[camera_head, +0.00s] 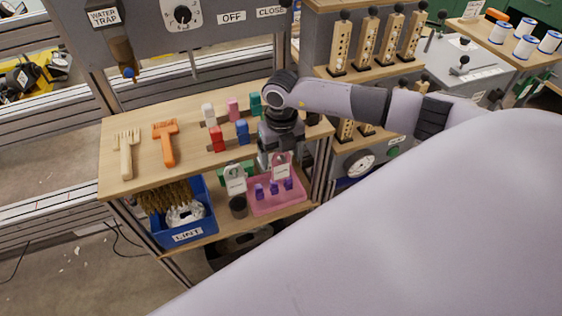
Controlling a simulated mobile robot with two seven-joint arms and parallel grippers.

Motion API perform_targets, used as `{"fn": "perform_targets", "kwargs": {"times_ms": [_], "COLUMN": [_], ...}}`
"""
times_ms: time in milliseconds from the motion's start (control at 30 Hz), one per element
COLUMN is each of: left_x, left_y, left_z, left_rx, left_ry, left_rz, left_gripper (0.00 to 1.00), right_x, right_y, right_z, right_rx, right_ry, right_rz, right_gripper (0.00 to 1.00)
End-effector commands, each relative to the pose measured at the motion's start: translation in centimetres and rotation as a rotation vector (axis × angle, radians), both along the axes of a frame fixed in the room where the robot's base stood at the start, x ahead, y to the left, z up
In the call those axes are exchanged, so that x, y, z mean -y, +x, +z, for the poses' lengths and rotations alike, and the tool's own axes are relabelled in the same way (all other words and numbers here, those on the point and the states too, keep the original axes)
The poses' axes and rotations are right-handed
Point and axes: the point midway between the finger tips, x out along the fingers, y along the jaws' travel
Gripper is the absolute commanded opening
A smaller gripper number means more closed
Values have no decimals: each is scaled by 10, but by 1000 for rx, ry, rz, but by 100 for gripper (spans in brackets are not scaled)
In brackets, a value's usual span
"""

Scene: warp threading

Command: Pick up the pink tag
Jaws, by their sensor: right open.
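The pink tag (281,160) is small, with a white label on its front. A pale grey tag (236,180) with a white label is to the left. My left gripper is not in view.
Red (217,140), blue (242,132) and other coloured blocks stand on the upper shelf (190,165), with an orange comb (166,142) at left. A blue bin (205,222) and a dark cup (238,206) are below. My large pale arm link covers the lower right.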

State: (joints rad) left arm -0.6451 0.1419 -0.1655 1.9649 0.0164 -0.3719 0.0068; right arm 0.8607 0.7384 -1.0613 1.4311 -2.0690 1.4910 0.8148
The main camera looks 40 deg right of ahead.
Motion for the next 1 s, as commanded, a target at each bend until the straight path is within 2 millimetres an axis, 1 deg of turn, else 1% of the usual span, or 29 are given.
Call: {"fn": "perform_targets", "kwargs": {"times_ms": [100,133,167,200,267,300,333,367,667,767,833,1000], "left_x": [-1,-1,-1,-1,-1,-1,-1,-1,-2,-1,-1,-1], "left_y": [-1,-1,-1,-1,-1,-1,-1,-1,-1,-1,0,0], "left_z": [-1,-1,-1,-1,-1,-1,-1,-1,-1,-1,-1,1], "left_rx": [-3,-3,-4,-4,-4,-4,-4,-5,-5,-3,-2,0], "left_ry": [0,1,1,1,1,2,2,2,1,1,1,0], "left_rz": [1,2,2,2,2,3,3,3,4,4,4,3], "left_gripper": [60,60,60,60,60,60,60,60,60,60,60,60], "right_x": [0,0,0,0,0,0,0,0,0,0,1,-3], "right_y": [0,0,0,0,0,0,0,0,0,1,1,-15], "right_z": [0,0,0,0,0,0,0,0,3,10,17,15], "right_rx": [0,0,0,0,0,0,0,0,1,2,3,-1], "right_ry": [0,0,1,1,1,1,1,1,2,1,1,0], "right_rz": [0,0,0,0,0,0,0,0,0,-1,-1,2], "right_gripper": [83,76,67,54,34,21,11,9,9,9,9,9]}}
